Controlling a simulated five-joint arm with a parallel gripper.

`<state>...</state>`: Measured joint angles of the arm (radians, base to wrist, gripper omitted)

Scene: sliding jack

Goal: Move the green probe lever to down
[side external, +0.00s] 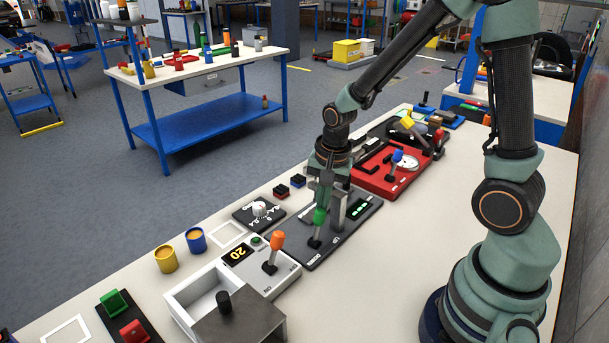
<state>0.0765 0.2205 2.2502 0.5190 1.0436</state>
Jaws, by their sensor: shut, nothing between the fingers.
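The green probe lever (319,217) stands up from a dark panel (347,231) in the middle of the bench in the side external view. Its green knob sits on a dark stem with a base near the panel's front left part. My gripper (324,192) points down just above the green knob. The fingers are shut and empty. I cannot tell whether their tips touch the knob. A grey upright block (338,210) stands on the same panel, just right of the lever. A small green display shows on the panel's far right part.
A grey box with an orange-knobbed lever (277,242) and a "20" display stands left of the panel. A red panel with a blue-knobbed lever (397,156) lies behind right. A dial (260,208) and yellow and blue cups (165,259) are to the left. The bench's front right is clear.

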